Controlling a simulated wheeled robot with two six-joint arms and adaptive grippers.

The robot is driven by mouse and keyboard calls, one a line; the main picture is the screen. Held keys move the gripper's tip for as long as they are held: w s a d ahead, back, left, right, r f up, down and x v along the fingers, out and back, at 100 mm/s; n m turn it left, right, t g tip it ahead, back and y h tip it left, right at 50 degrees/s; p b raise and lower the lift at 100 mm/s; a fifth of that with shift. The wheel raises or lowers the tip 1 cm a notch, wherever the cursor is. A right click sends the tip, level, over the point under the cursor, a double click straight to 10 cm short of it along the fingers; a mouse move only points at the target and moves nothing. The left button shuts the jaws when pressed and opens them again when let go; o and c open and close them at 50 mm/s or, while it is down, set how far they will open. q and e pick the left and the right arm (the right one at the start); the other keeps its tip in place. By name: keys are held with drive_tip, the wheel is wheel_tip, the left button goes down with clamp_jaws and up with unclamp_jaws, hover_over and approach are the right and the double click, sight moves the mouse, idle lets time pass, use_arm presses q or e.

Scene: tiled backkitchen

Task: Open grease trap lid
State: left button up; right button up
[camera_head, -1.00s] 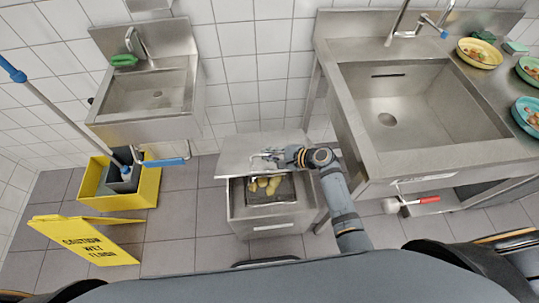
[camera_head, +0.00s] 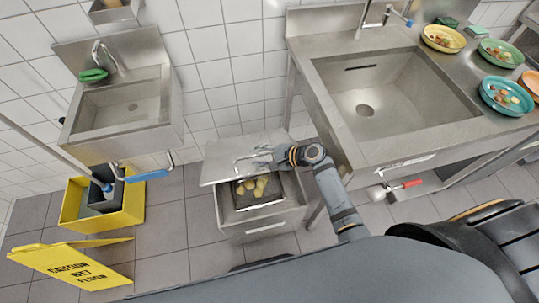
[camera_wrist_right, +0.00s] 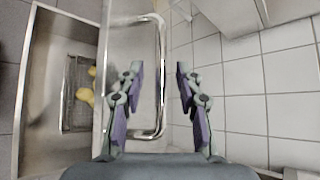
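The grease trap is a low steel box (camera_head: 262,229) on the floor between the two sinks; its wall also shows in the wrist view (camera_wrist_right: 38,100). Its grey lid (camera_head: 222,165) covers the rear part and stands off the front, so the opening shows. Inside is a dark basket (camera_head: 281,191) with yellow lumps (camera_head: 250,187). A bar handle (camera_head: 238,163) is on the lid. My right gripper (camera_head: 264,158) is at the handle's right side. In the right wrist view its fingers (camera_wrist_right: 160,95) are apart, with the handle bar (camera_wrist_right: 162,75) seen between them, not gripped. My left gripper is out of view.
A large sink counter (camera_head: 460,128) with plates of food stands right of the trap. A small wall sink (camera_head: 120,148) is on the left. A yellow mop bucket (camera_head: 130,208) and a yellow wet-floor sign (camera_head: 75,262) stand left on the floor. Bare tiles lie left of the trap.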

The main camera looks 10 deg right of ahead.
drive_tip(key=v, duration=0.8)
drive_tip(key=shift+f, duration=0.1)
drive_tip(key=shift+s+d+r, duration=0.3)
drive_tip(key=shift+d+r, duration=0.1)
drive_tip(key=shift+d, duration=0.05)
